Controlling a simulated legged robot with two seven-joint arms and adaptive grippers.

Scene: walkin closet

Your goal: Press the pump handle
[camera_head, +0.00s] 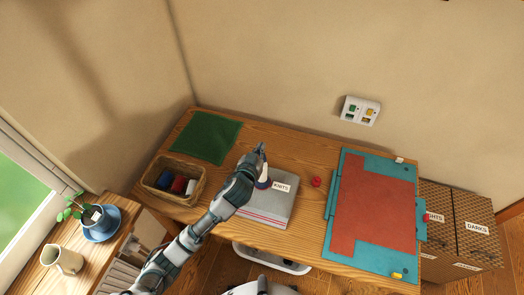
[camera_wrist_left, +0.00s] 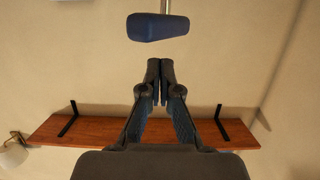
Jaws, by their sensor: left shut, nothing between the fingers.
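The pump handle shows in the left wrist view as a dark blue block (camera_wrist_left: 157,27) on a thin metal rod. My left gripper (camera_wrist_left: 160,82) is shut and empty, with its fingertips pointing at the blue block and a visible gap between them. In the head view, my left gripper (camera_head: 258,152) reaches over the desk from the lower left. A white bottle-like body with a dark band (camera_head: 263,182) stands beside it, partly hidden by my arm. I cannot clearly make out the handle in the head view. My right gripper is not in view.
A grey folded stack (camera_head: 268,207) lies under and beside my arm on the wooden desk (camera_head: 300,152). A basket of rolls (camera_head: 160,195) and a green mat (camera_head: 207,137) are left. A wall shelf (camera_wrist_left: 90,133) shows in the wrist view.

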